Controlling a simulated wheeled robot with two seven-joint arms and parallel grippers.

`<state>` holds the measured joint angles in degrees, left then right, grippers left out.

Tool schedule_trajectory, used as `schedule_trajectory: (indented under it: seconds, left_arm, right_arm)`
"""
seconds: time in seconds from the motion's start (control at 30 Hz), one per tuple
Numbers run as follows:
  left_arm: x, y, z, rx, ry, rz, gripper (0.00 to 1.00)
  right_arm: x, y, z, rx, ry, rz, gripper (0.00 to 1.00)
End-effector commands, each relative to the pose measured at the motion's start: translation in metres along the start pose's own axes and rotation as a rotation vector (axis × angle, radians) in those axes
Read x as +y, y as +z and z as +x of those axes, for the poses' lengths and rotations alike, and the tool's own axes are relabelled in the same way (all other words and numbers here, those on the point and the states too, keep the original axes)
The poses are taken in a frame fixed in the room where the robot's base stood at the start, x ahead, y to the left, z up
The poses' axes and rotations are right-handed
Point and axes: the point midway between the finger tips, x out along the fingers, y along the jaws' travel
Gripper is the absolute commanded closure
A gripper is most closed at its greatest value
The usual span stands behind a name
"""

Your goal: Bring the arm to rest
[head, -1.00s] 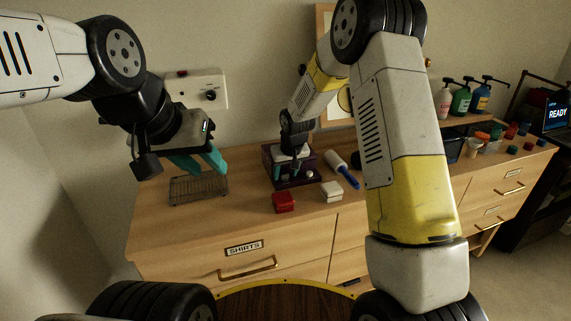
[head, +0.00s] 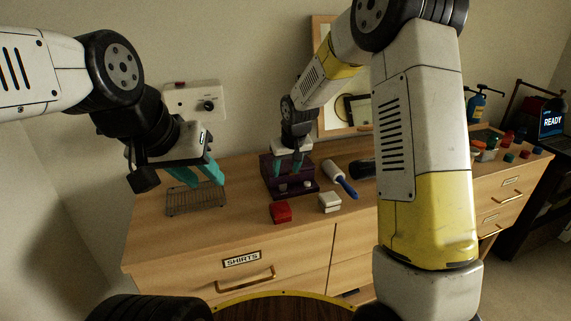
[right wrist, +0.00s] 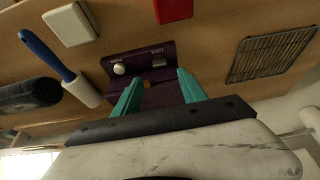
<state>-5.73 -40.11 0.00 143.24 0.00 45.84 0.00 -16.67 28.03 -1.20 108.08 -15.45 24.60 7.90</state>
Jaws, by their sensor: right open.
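My right gripper (head: 288,168) is open and empty, with its teal fingers apart, at the purple box (head: 308,190) on the dresser top. In the right wrist view the fingers (right wrist: 158,88) frame the purple box (right wrist: 115,58), which has a round knob and a "LOCK" label; whether they touch it I cannot tell. My right arm (head: 425,130) fills the right-centre of the head view. My left gripper (head: 208,180) is open and empty above the wire rack (head: 195,205).
A red box (head: 281,212), a white box (head: 330,202) and a blue-handled lint roller (head: 340,178) lie near the purple box. A wall device (head: 190,100) is behind my left gripper. Small coloured containers (head: 490,145) stand at the right end. The dresser's front left top is clear.

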Motion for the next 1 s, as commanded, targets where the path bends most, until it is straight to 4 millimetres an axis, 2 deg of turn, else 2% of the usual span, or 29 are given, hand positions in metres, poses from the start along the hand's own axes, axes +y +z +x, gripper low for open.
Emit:
schedule_trajectory:
  seconds: [0.07, 0.17, 0.27, 0.37, 0.5, 0.7, 0.8, 1.0]
  left_arm:
    - [0.000, 0.000, 0.000, 0.000, 0.000, 0.000, 0.64]
    - [0.000, 0.000, 0.000, 0.000, 0.000, 0.000, 0.64]
    - [0.000, 0.000, 0.000, 0.000, 0.000, 0.000, 0.64]
    - [0.000, 0.000, 0.000, 0.000, 0.000, 0.000, 0.64]
    - [0.000, 0.000, 0.000, 0.000, 0.000, 0.000, 0.64]
    - [0.000, 0.000, 0.000, 0.000, 0.000, 0.000, 0.64]
    - [0.000, 0.000, 0.000, 0.000, 0.000, 0.000, 0.64]
    - [0.000, 0.000, 0.000, 0.000, 0.000, 0.000, 0.64]
  right_arm:
    - [0.001, 0.000, -0.003, 0.002, 0.000, 0.002, 0.51]
    - [0.007, 0.003, -0.021, 0.010, 0.002, 0.016, 0.51]
    - [0.017, 0.012, -0.058, 0.027, 0.004, 0.043, 0.51]
    - [0.029, 0.030, -0.105, 0.048, 0.005, 0.080, 0.51]
    - [0.039, 0.066, -0.166, 0.075, 0.002, 0.132, 0.51]
    - [0.043, 0.129, -0.235, 0.116, -0.008, 0.196, 0.51]
    - [0.040, 0.163, -0.260, 0.137, -0.014, 0.226, 0.51]
    - [0.030, 0.218, -0.286, 0.170, -0.027, 0.264, 0.51]
